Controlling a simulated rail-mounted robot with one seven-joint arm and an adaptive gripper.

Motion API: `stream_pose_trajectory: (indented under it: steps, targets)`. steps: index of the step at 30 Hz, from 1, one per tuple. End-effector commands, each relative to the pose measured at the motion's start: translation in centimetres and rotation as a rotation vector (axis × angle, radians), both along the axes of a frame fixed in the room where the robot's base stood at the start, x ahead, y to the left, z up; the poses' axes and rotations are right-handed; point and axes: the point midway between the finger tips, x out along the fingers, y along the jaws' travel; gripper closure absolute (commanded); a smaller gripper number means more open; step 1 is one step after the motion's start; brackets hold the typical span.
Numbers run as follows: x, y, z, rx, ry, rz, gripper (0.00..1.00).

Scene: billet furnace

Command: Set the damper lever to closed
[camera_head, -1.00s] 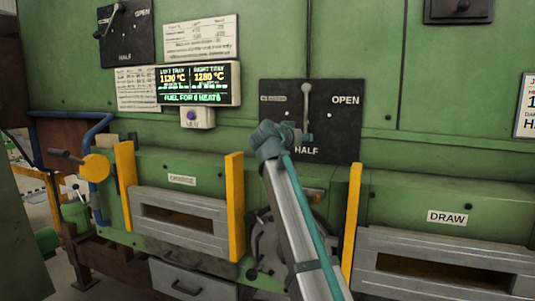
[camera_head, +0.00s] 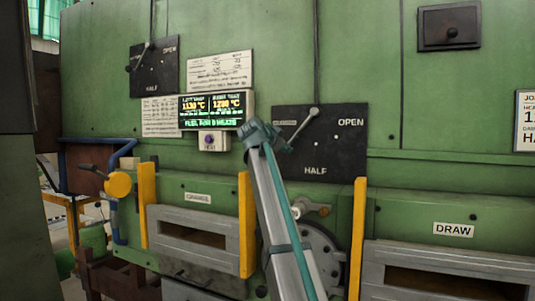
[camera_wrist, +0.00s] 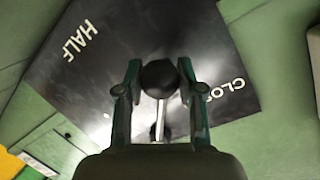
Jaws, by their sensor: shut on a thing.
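The damper lever (camera_head: 302,130) is a pale grey rod on a black plate (camera_head: 341,143) marked OPEN at right, HALF at the bottom and a CLOSED label at left. From its upper end the rod slants down and left, between HALF and CLOSED. My gripper (camera_head: 283,144) is at its lower end, which it hides in the head view. In the wrist view, my gripper (camera_wrist: 160,72) has its two fingers shut on the lever's black ball knob (camera_wrist: 160,75). HALF shows at left and part of CLOSED at right of the knob.
A second lever plate (camera_head: 155,75) is at upper left. A lit temperature display (camera_head: 215,108) and a box with a purple button (camera_head: 212,141) are just left of my gripper. Yellow posts (camera_head: 356,235) and furnace doors stand below.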

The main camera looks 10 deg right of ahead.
Motion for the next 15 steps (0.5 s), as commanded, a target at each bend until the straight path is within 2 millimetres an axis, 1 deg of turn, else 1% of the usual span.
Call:
stream_pose_trajectory:
  steps: [4, 14, 15]
  targets:
    - [0.06, -0.76, 0.27, 0.012, -0.011, -0.008, 1.0]
    - [0.12, -0.76, 0.45, 0.013, -0.015, -0.007, 1.0]
    - [0.13, -0.76, 0.46, 0.013, -0.015, -0.007, 0.61]
